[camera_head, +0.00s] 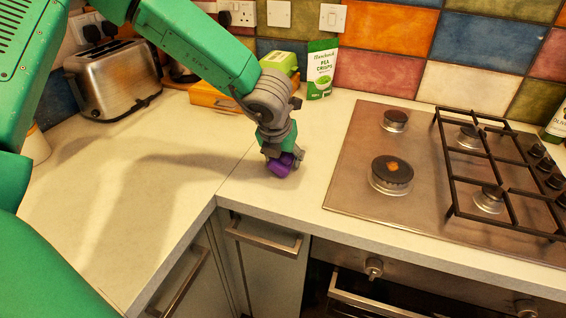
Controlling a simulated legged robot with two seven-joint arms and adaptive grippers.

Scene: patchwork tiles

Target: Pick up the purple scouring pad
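The purple scouring pad (280,166) is on or just above the pale worktop, left of the hob. My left gripper (284,158) reaches down from the upper left, with its fingers around the pad. The fingers appear closed on the pad, and part of the pad is hidden behind them. Whether the pad touches the worktop is hard to tell. My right gripper is not in view.
A steel hob (350,200) with black pan supports lies to the right. A toaster (113,80) stands at the back left. A green pea crisps bag (321,70) and a wooden box (208,97) stand behind the gripper. The left worktop (110,200) is clear.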

